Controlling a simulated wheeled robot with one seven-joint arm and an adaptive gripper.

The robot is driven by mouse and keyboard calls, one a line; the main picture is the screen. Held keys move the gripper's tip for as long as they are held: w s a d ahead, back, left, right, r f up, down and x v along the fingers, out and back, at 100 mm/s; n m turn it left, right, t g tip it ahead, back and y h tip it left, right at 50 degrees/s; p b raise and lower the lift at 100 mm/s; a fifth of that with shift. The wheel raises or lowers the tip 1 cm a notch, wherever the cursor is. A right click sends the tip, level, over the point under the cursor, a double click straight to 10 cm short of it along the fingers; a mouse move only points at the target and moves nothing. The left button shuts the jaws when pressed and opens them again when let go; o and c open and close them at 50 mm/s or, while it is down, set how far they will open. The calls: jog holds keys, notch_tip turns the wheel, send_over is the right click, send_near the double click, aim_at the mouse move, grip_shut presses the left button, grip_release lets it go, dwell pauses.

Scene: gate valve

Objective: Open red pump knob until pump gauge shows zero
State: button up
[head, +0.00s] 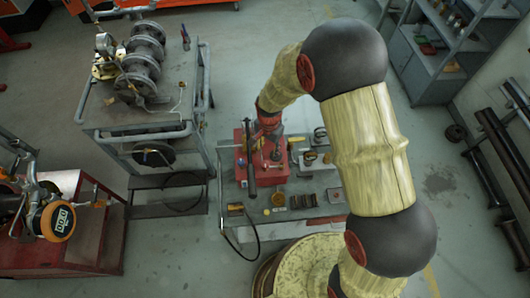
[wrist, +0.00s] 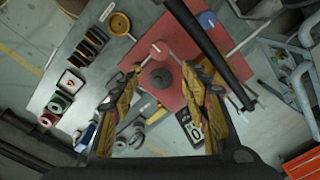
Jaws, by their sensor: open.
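The red pump (head: 240,158) stands on the grey bench, with a long black lever over it. In the wrist view its red top (wrist: 133,62) lies beyond my fingers. A round reddish knob (wrist: 157,50) with a pale line on it sits on this top, just past a dark round part (wrist: 160,77). My gripper (wrist: 162,72) is open, its two yellow fingers either side of the dark part and short of the knob; contact cannot be told. A small dark panel (wrist: 195,130) with a white patch that seems to read 0 is beside the right finger; I cannot tell if it is the pump gauge.
The black lever (wrist: 208,45) crosses close to the right finger. A blue round part (wrist: 207,19) is beyond it. The bench (head: 308,183) holds several small rings and blocks. A cart (head: 138,118) with flanged valve parts stands to the left.

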aim_at(265, 164)
jog(key=shift+s+a+f+m+p, duration=0.2)
jog(key=shift+a+f+p, duration=0.15)
jog(key=shift+f, duration=0.25)
jog(key=shift+s+a+f+m+p, duration=0.1)
jog(key=shift+s+a+f+p, duration=0.1)
jog(key=shift+f+p, duration=0.65)
jog(key=shift+f, duration=3.5)
jog(key=shift+c, duration=1)
jog(key=c, duration=1)
jog(key=shift+o, duration=0.2)
